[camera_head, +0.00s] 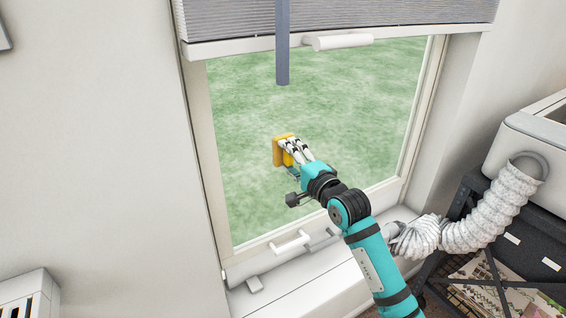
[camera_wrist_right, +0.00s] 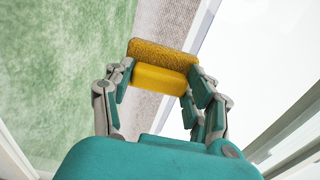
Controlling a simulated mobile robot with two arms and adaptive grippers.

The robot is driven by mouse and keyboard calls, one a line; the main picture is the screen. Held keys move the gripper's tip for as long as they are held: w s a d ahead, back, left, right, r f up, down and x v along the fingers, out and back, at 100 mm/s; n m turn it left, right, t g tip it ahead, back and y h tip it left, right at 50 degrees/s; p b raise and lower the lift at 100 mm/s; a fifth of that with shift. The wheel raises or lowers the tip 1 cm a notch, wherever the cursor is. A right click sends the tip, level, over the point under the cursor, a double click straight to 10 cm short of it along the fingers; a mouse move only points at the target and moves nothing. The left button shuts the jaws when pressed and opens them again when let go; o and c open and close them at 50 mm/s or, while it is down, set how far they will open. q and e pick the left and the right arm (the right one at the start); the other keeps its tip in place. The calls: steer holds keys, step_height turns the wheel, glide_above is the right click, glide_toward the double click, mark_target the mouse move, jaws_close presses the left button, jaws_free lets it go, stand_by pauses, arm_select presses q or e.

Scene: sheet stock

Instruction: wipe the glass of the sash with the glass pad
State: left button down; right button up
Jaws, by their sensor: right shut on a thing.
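The sash (camera_head: 213,163) is a window in a pale frame, and green shows through its glass (camera_head: 345,95). The glass pad (camera_head: 278,152) is a yellow block with a rougher, darker yellow face. My right gripper (camera_head: 289,148) is shut on the pad and holds it in front of the glass, left of its middle. In the right wrist view the pad (camera_wrist_right: 162,72) sits between the fingers of the gripper (camera_wrist_right: 160,88), rough face away from the palm. I cannot tell whether the pad touches the glass. My left gripper is out of view.
A grey blind (camera_head: 340,14) with a white bottom bar covers the top, and a grey-blue bar (camera_head: 282,45) hangs before the glass. A white handle (camera_head: 290,242) is at the bottom rail above the sill (camera_head: 310,288). A ribbed white hose (camera_head: 470,223) and dark shelving stand right.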

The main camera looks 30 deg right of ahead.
steer(key=d+b, duration=0.2)
steer(key=d, duration=0.2)
steer(key=d+b, duration=0.3)
steer(key=d, duration=0.1)
steer(key=w+d+b, duration=0.1)
steer(key=d+b, duration=0.1)
steer(key=d, duration=0.3)
steer(key=shift+f+b, duration=0.2)
steer(key=shift+b, duration=0.2)
steer(key=shift+d+b, duration=0.75)
steer(key=shift+d, duration=0.5)
steer(key=shift+w+a+r, duration=0.1)
steer(key=shift+a+r, duration=0.05)
steer(key=shift+a, duration=0.05)
